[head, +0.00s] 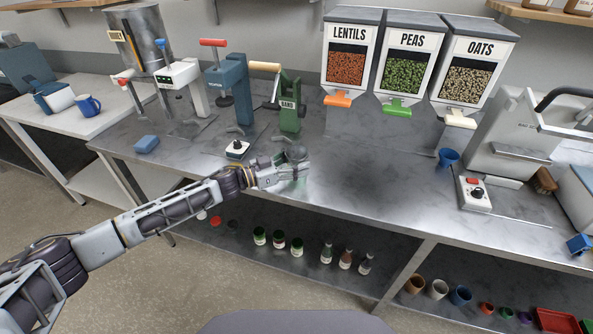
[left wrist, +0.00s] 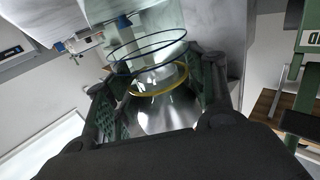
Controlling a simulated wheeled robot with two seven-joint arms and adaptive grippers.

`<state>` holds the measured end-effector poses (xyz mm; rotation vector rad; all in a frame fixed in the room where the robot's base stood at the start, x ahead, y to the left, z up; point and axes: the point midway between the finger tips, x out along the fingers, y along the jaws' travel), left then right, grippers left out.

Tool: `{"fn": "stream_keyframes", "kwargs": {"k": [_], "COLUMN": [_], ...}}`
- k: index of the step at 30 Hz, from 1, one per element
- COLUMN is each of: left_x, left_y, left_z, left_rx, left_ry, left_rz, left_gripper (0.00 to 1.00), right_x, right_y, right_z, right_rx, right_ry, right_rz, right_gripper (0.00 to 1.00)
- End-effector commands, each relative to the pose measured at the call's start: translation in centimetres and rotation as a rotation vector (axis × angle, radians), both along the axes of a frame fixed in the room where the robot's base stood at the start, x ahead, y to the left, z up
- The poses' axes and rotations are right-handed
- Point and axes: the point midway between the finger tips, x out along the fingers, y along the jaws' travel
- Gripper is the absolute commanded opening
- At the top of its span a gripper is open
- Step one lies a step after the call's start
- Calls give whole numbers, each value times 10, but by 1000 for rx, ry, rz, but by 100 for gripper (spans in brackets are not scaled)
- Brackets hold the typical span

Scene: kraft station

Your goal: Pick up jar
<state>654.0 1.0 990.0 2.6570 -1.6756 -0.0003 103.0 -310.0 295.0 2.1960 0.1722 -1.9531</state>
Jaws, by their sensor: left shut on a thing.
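The jar (left wrist: 165,112) is clear glass with a yellow ring and thin blue rings around it. It shows in the left wrist view between the two green-sided fingers of my left gripper (left wrist: 157,88), which is shut on it. In the head view my left gripper (head: 292,166) is over the front edge area of the steel counter (head: 345,195), and the see-through jar is hard to make out at its fingertips. I cannot tell whether the jar touches the counter. My right gripper is in neither view.
A green press (head: 290,105) and a blue press (head: 230,88) stand behind the gripper, with a small black-and-white device (head: 237,149) in front. Dispensers (head: 398,65) stand at the back. The counter right of the gripper is clear up to a blue cup (head: 447,158). Bottles (head: 346,258) stand on the lower shelf.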

Motion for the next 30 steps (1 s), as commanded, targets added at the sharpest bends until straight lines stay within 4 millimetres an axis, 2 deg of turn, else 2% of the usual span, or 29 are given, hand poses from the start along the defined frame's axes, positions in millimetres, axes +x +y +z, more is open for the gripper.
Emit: {"fn": "stream_keyframes", "kwargs": {"k": [5, 11, 24, 30], "left_x": [0, 1, 0, 0], "left_y": [0, 0, 0, 0], "left_z": [4, 18, 74, 92], "left_rx": [-1, -1, 0, 0], "left_ry": [-2, -4, -4, -2], "left_rz": [-1, 0, -1, 0], "left_gripper": [27, 27, 27, 27], "right_x": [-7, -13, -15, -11], "right_y": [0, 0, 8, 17], "right_z": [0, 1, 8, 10], "right_rx": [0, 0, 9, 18], "right_ry": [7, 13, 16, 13], "right_rz": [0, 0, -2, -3], "right_gripper": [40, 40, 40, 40]}}
